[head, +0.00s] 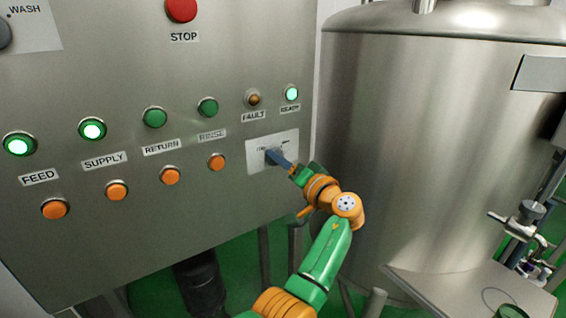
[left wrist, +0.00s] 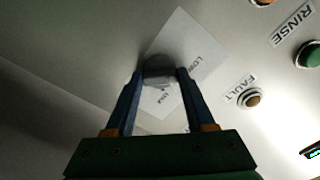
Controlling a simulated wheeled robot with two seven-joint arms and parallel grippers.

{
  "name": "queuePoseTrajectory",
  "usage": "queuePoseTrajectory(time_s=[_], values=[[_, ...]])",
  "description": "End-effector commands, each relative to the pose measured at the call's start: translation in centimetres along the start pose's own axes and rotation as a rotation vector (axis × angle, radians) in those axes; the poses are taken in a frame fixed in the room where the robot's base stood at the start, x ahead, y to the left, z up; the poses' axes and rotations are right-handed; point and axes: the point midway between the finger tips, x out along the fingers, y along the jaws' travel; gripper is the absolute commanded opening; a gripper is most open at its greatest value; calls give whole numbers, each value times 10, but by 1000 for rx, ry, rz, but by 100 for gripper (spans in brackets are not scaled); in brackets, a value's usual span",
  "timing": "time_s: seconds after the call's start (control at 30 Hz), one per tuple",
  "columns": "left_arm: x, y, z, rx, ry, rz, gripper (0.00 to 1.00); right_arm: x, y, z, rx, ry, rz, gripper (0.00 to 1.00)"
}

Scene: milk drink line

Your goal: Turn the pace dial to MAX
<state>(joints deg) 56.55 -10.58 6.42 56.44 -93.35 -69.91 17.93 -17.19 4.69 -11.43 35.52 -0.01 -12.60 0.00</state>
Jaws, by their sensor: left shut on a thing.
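The pace dial (left wrist: 158,66) is a dark grey round knob on a white plate (head: 258,146) at the lower right of the control panel. In the left wrist view the plate (left wrist: 196,48) shows a LOW mark and a second small label too blurred to read surely. My left gripper (head: 276,158) is at the dial, its two blue fingers shut on the knob from both sides. In the head view the fingers cover most of the dial. Its pointer cannot be made out, so its setting cannot be told. My right gripper is not in view.
An orange button (head: 217,162) and the FAULT lamp (head: 253,99) are close to the plate. The READY lamp (head: 292,94) is lit green above it. The red STOP button (head: 181,9) is high on the panel. A large steel tank (head: 420,140) stands close on the right.

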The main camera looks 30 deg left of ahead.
Motion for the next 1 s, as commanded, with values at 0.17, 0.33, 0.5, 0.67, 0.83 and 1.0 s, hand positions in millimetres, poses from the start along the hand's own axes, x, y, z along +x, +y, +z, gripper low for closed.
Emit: queuePoseTrajectory(time_s=[0.17,0.33,0.5,0.67,0.83,1.0], values=[[0,-3,-2,108,4,-3,0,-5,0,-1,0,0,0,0],[0,-4,-3,261,4,-5,0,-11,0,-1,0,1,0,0],[1,-4,-4,423,4,-5,0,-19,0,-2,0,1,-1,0],[0,-5,-4,576,4,-6,0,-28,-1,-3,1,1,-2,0],[1,-5,-4,739,4,-7,0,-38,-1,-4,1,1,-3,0],[1,-5,-5,899,3,-7,0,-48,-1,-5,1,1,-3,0]])
